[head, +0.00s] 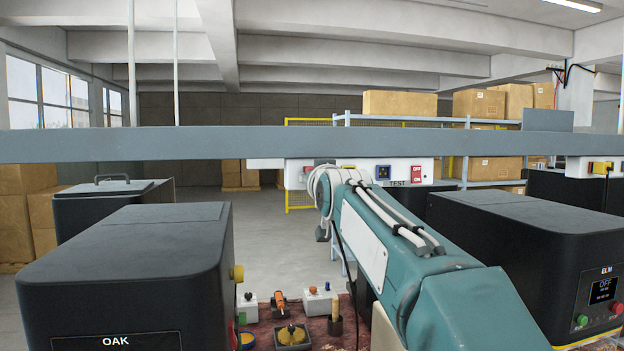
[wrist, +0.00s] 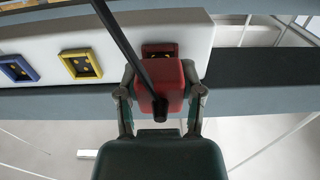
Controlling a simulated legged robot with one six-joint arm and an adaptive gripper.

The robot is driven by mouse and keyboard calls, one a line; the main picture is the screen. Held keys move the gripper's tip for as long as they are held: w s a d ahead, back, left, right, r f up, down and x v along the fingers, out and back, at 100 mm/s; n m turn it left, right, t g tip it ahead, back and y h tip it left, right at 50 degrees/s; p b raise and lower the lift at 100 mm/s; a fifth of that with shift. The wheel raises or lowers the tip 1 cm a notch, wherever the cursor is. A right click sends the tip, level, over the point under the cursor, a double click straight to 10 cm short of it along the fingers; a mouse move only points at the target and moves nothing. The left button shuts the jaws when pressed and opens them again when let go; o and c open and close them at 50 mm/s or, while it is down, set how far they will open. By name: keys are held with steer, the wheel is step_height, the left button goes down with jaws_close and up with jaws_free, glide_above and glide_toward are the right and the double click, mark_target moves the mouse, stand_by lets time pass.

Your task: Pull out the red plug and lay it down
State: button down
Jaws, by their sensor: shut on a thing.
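The red plug (wrist: 173,78) is between the two fingers of my gripper (wrist: 161,92) in the wrist view, and the gripper is shut on it. A black cord (wrist: 128,47) runs from the plug up and across the picture. A red-framed socket (wrist: 160,49) on the white socket panel (wrist: 112,32) shows just above the plug, with its dark face partly in view. The plug's pins are hidden, so I cannot tell whether they are in the socket. In the head view the panel (head: 365,173) is partly behind my arm, which hides the gripper.
A yellow socket (wrist: 80,64) and a blue socket (wrist: 17,68) sit left on the panel. A grey beam (head: 200,145) crosses the head view. Black machines stand left (head: 130,270) and right (head: 530,255). A reddish bench surface (head: 318,329) below holds several small fittings.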

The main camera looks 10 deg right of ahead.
steer(key=shift+s, duration=2.55)
